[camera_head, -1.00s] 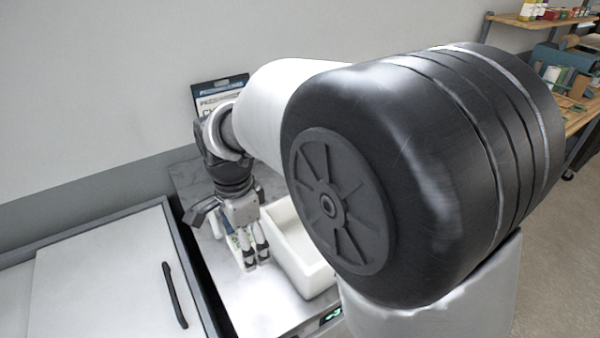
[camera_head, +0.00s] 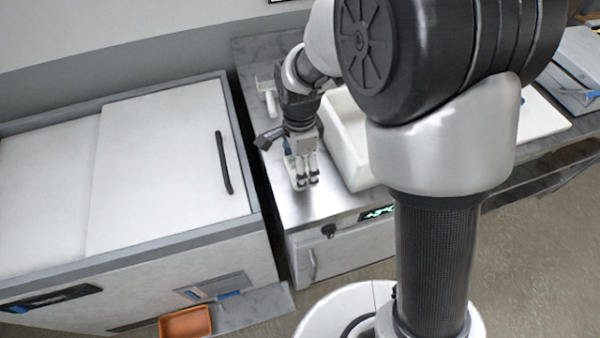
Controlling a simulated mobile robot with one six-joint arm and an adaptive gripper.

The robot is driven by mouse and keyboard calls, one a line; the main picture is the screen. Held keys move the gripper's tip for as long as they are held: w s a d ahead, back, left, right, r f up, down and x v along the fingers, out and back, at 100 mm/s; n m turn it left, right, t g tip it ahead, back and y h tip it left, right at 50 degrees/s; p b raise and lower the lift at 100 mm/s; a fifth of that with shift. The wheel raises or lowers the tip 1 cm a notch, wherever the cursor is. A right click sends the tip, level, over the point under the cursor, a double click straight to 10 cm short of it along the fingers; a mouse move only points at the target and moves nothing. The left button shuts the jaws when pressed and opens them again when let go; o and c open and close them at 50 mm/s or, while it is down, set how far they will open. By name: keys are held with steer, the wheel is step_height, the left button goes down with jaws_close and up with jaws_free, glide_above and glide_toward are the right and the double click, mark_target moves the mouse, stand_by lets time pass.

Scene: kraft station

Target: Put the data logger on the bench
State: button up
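My gripper (camera_head: 308,181) points down over the steel-topped counter (camera_head: 300,212), left of a white bin. Its two fingertips are close together, and I cannot tell whether they are shut or hold anything. A small pale item with blue and green marks (camera_head: 290,166) sits right beside and behind the fingers, partly hidden. It may be the data logger, but it is too small to tell. I cannot tell which surface is the bench.
The white open bin (camera_head: 348,150) stands close to the right of my gripper. A large white-lidded chest (camera_head: 170,150) with a black handle fills the left. An orange tray (camera_head: 185,322) sits low in front of it. A white handled item (camera_head: 268,98) lies behind my gripper.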

steer(key=shift+f+b, duration=0.5)
steer(key=shift+f, duration=1.25)
steer(key=shift+f, duration=0.2)
steer(key=o, duration=1.1)
steer(key=shift+c, duration=0.2)
